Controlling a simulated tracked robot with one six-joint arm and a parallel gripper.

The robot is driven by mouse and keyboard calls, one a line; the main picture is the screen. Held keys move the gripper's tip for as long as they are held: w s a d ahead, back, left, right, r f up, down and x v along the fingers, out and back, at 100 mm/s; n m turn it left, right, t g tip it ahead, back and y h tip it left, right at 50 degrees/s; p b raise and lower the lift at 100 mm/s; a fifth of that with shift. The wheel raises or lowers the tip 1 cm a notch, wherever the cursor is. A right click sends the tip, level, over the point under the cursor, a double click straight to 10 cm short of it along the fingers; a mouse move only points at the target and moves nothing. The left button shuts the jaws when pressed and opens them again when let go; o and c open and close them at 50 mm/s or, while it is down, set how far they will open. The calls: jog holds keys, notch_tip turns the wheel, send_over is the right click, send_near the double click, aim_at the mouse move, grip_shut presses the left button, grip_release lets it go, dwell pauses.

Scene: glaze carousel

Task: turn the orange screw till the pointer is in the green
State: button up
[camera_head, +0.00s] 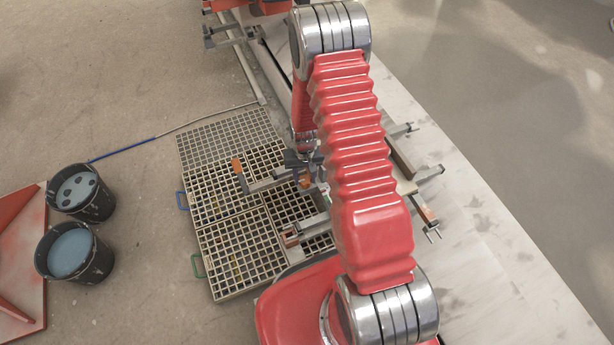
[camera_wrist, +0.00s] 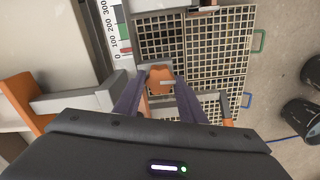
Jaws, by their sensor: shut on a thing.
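In the wrist view the orange screw (camera_wrist: 160,79) sits between the two dark fingers of my gripper (camera_wrist: 159,92), which is shut on it. In the head view my gripper (camera_head: 304,160) is low over the grey frame of the carousel, partly hidden by my red arm. A bit of the orange screw (camera_head: 305,181) shows just below it. A white scale strip (camera_wrist: 112,32) with numbers and small coloured bands runs at upper left of the screw in the wrist view.
Frame arms with orange ends stand around the screw, one large at left (camera_wrist: 20,92) in the wrist view. Slatted floor grates (camera_head: 226,190) lie beneath. Two dark buckets (camera_head: 82,192) of bluish liquid and a red panel (camera_head: 22,262) stand at left. Open floor lies beyond.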

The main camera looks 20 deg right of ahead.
aim_at(305, 180)
jog(key=m, duration=0.7)
dwell(0.5)
jog(key=o, duration=1)
jog(key=shift+o, duration=0.2)
notch_tip(305, 180, up, 14)
dwell(0.3)
